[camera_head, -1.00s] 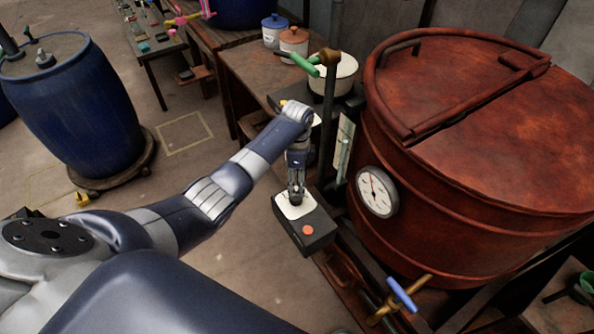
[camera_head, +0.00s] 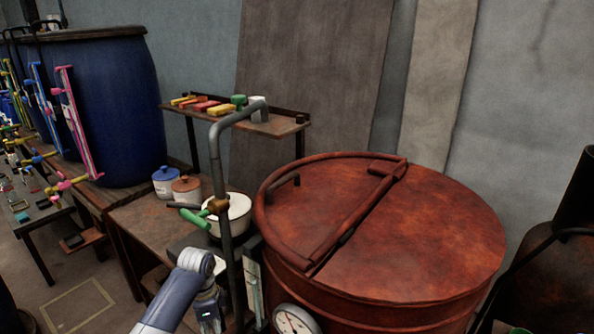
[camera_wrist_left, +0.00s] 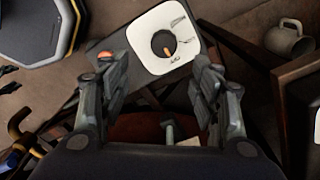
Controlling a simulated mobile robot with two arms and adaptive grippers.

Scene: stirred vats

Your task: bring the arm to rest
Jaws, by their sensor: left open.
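My left arm (camera_head: 178,297) comes in at the bottom of the head view, in front of the grey standpipe. Its gripper is mostly cut off by the lower edge there. In the left wrist view my left gripper (camera_wrist_left: 160,82) is open and empty, its two fingers apart. Past the fingertips lies a black control box (camera_wrist_left: 137,62) with a white dial plate (camera_wrist_left: 143,28), a dark round knob with an orange pointer (camera_wrist_left: 164,45) and a red-orange button (camera_wrist_left: 107,54). The fingers look apart from the knob. My right gripper is in neither view.
A rusty red vat (camera_head: 400,240) with a gauge (camera_head: 293,320) stands right of my arm. The standpipe (camera_head: 222,165) has a green-handled valve (camera_head: 195,217). A white pot (camera_head: 237,210) and lidded jars (camera_head: 185,190) stand behind.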

